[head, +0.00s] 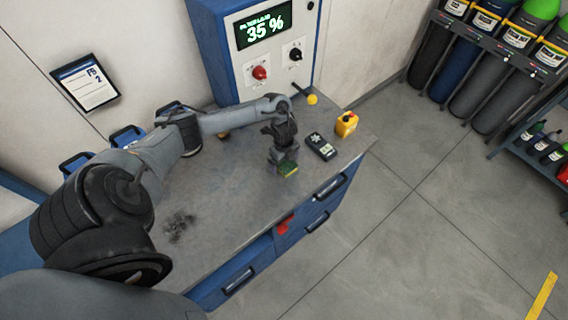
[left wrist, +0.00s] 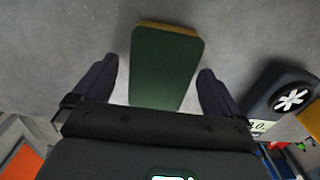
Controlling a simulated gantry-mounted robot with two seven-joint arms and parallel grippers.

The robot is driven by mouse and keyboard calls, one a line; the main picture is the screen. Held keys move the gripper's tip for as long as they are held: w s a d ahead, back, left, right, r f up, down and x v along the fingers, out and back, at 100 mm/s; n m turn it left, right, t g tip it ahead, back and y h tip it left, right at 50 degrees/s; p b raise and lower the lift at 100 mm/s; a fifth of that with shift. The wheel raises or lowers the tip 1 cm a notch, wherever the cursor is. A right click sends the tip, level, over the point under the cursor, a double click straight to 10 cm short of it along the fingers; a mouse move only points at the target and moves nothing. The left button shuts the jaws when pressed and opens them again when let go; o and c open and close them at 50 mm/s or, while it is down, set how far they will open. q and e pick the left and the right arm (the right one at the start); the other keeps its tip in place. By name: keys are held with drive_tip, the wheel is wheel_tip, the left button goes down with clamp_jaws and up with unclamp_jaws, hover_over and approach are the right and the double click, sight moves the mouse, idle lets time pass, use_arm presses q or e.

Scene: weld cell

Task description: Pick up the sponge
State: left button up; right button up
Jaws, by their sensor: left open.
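The sponge (head: 289,169) lies on the grey bench top, near its front edge. It is green on top with a yellow side. In the left wrist view the sponge (left wrist: 165,66) lies between and partly beyond the two dark fingertips. My left gripper (head: 283,160) points down right at the sponge in the head view. In the left wrist view the left gripper (left wrist: 158,72) is open, with a gap between each finger and the sponge. The near end of the sponge is hidden by the gripper body. My right gripper is not in view.
A dark handheld device (head: 321,146) lies just right of the gripper, also in the left wrist view (left wrist: 282,92). A yellow box with a red button (head: 346,124) stands behind it. The blue cabinet (head: 262,50) is at the back.

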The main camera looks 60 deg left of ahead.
sight(287, 163)
use_arm(q)
drive_tip(key=shift+f, duration=0.15)
drive_tip(key=c, duration=1.1)
drive_tip(key=shift+o, duration=0.2)
drive_tip(key=shift+r, duration=0.6)
drive_tip(key=r, duration=0.2)
drive_tip(key=d+r, duration=0.1)
drive_tip(key=shift+w+r, duration=0.35)
drive_tip(key=shift+r, duration=0.05)
drive_tip(key=shift+c, duration=0.5)
drive_tip(key=w+d+r+p, duration=0.1)
drive_tip(key=d+r, duration=0.1)
drive_tip(key=w+d+r+p, duration=0.1)
drive_tip(key=w+d, duration=0.1)
drive_tip(key=d, duration=0.1)
drive_tip(key=w+d+r+p, duration=0.1)
drive_tip(key=d+r, duration=0.1)
drive_tip(key=d, duration=0.1)
drive_tip(key=shift+w+d+r+p, duration=0.2)
drive_tip(key=shift+w+r+p, duration=0.1)
drive_tip(key=shift+r+p, duration=0.1)
drive_tip(key=shift+w+d+r, duration=0.1)
drive_tip(key=shift+w+d, duration=0.05)
drive_tip(key=shift+d, duration=0.3)
